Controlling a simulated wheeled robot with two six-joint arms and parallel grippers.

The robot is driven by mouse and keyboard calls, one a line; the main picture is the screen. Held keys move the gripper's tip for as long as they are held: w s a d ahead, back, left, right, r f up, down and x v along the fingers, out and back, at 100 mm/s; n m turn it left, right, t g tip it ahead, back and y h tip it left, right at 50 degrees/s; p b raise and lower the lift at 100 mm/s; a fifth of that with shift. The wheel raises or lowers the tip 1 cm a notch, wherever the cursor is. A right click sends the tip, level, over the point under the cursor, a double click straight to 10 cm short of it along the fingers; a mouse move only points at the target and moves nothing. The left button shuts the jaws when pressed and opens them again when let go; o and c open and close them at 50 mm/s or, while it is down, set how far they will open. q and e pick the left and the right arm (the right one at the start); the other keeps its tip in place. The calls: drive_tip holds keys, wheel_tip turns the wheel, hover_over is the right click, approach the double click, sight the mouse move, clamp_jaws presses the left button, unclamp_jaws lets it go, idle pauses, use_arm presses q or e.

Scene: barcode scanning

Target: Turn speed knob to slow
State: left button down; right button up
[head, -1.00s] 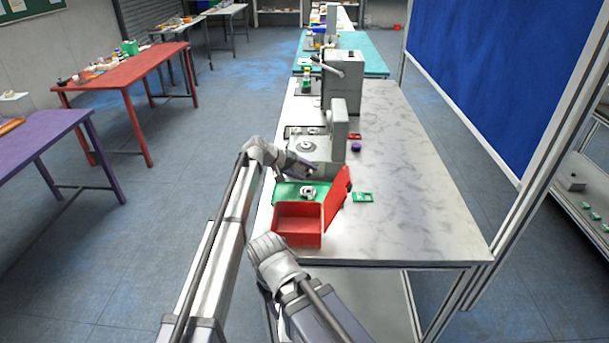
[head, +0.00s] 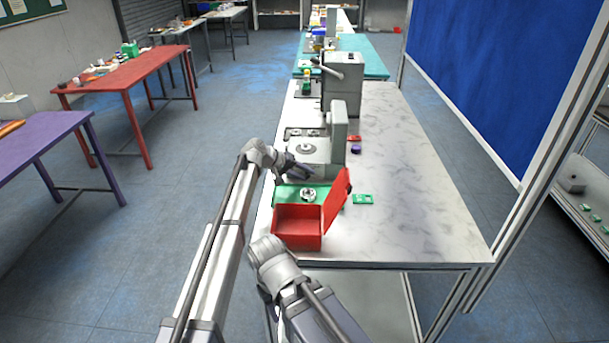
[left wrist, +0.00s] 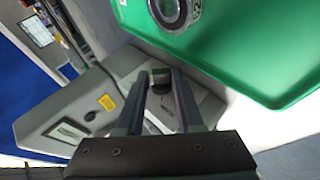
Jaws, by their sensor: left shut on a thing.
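The grey machine (head: 338,125) stands on the marbled table, with an upright column and a round plate on its base. My left gripper (head: 306,176) is at the near side of the machine's base. In the left wrist view, its two dark fingers (left wrist: 161,78) close around a small dark knob (left wrist: 158,93) on the machine's grey face. The knob's markings and setting are hidden or too small to read. My right gripper is not in view; only my right arm shows at the bottom.
A green tray (head: 283,197) holding a ring-shaped part (head: 308,195) lies just in front of the machine. An open red box (head: 297,240) stands nearer. A green piece (head: 363,199) and a purple piece (head: 355,152) lie to the right. The table's right side is clear.

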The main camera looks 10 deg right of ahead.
use_arm(q)
drive_tip(key=h+b, duration=0.1)
drive_tip(key=b, duration=0.1)
drive_tip(key=f+h+b, duration=0.1)
drive_tip(key=b, duration=0.2)
drive_tip(key=n+h+b, duration=0.1)
drive_tip(key=h+b, duration=0.1)
drive_tip(key=shift+w+a+f, duration=0.15)
drive_tip(key=shift+a, duration=0.15)
drive_tip(key=shift+r+h+b, duration=0.2)
drive_tip(key=shift+h+b, duration=0.3)
drive_tip(key=shift+b, duration=0.25)
drive_tip(key=shift+r, duration=0.1)
drive_tip(key=c, duration=0.8)
unclamp_jaws()
drive_tip(key=shift+c, duration=0.2)
drive_tip(key=o, duration=0.3)
drive_tip(key=shift+g, duration=0.3)
